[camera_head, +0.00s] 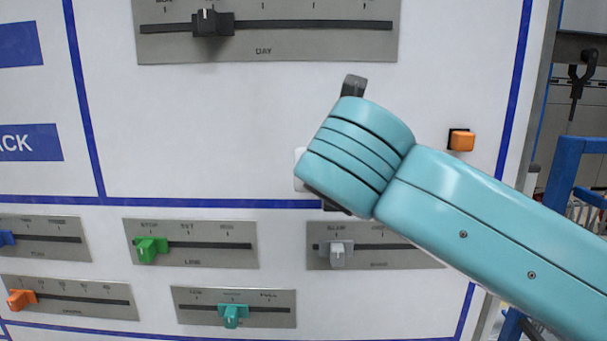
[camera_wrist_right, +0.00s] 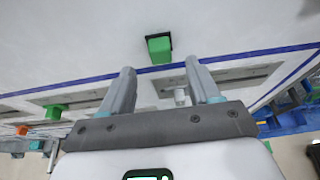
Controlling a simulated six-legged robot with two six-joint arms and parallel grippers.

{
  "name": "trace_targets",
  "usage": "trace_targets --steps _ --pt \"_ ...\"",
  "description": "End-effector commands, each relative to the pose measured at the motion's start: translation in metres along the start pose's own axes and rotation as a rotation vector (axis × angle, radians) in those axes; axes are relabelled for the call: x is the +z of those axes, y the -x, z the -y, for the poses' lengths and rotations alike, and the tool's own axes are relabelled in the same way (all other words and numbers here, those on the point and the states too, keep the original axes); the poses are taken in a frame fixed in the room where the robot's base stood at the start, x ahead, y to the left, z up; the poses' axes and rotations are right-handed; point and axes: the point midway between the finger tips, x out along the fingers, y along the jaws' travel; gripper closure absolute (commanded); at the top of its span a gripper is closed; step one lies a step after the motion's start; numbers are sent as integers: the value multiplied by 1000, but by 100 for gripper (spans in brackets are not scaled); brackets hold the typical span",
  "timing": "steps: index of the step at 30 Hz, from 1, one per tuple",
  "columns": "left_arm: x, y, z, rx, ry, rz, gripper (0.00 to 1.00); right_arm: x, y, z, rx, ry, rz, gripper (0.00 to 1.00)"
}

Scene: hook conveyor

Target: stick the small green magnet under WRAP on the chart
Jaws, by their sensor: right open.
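A small green magnet (camera_wrist_right: 159,48) with a black backing sits on the white board in the right wrist view, just beyond my fingertips. In the head view it does not show; my right arm covers part of the board there. My right gripper (camera_wrist_right: 160,67) is open, with nothing between its fingers and the magnet roughly centred ahead of the gap. The white chart board (camera_head: 220,130) has blue lines and a blue label ending in "ACK" (camera_head: 30,142) at the left edge. No WRAP label is readable. My left gripper is not in view.
An orange magnet (camera_head: 461,141) sits on the board right of my arm. A DAY slider panel (camera_head: 300,45) is above. Below the blue line are slider panels with green (camera_head: 150,250), grey (camera_head: 340,254) and teal (camera_head: 232,315) knobs. Blue framing (camera_head: 570,165) stands beyond the board's right edge.

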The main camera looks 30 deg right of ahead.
Motion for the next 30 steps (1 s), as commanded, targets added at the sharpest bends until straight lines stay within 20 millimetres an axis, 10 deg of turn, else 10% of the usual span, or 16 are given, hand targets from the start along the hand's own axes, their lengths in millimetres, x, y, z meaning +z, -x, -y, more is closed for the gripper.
trace_targets --steps 19,25,26,27,30 --pt "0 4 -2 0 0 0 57 0 -45 0 1 -1 0 38" --pt "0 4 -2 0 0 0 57 0 -44 0 1 -1 0 98" --pt "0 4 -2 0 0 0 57 0 -44 0 1 -1 0 98" --pt "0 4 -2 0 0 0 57 0 -44 0 1 -1 0 76" --pt "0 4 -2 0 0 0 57 0 -44 0 1 -1 0 94"
